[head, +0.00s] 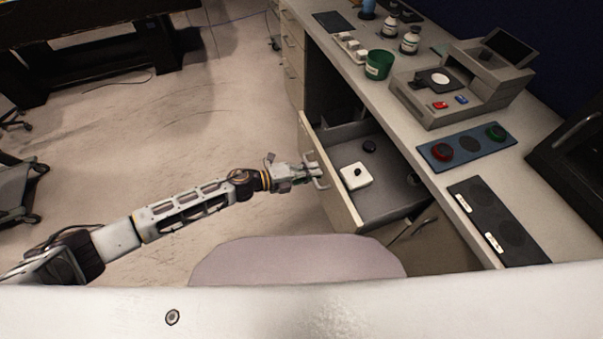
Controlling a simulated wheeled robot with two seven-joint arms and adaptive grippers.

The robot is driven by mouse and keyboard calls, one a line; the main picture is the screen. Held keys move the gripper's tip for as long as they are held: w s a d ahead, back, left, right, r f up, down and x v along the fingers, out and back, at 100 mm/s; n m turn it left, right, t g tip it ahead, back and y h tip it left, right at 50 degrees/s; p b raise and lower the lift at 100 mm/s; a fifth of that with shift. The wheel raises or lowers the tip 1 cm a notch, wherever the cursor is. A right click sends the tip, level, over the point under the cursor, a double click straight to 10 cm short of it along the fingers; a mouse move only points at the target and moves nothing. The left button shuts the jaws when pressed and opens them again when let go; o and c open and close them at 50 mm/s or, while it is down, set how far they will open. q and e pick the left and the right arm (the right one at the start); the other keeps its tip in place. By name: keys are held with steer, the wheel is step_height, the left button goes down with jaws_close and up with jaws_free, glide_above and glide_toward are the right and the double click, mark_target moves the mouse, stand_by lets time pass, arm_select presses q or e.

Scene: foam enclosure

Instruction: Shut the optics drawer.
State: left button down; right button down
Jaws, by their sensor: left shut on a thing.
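The optics drawer (336,189) stands pulled out from under the bench, with its pale front toward the left. Inside it lie a white block with a dark knob (356,176) and a dark round piece (369,146); another dark piece sits near its right end. My left gripper (316,174) is at the drawer's front, shut on the drawer handle (322,181). My left arm reaches in from the left edge. My right gripper does not show.
The bench (423,157) runs along the right with a grey device (463,83), a green cup (379,64), bottles and pads with round pieces on it. A rounded seat-like shape (297,262) is at the front. The floor to the left is mostly clear.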

arm_select(q)
steer(key=r+x, duration=0.2)
steer(key=x, duration=0.7)
steer(key=r+x, duration=0.1)
steer(key=x, duration=0.8)
steer(key=shift+d+r+b, duration=0.35)
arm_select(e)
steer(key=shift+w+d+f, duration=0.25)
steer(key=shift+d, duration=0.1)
arm_select(q)
steer(key=shift+w, duration=0.15)
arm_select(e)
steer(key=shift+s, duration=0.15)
arm_select(q)
steer(key=c, duration=1.5)
jaws_free()
steer(key=shift+c, duration=0.2)
steer(key=shift+a, duration=0.1)
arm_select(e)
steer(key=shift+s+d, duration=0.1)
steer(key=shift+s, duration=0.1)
arm_select(q)
steer(key=shift+a, duration=0.1)
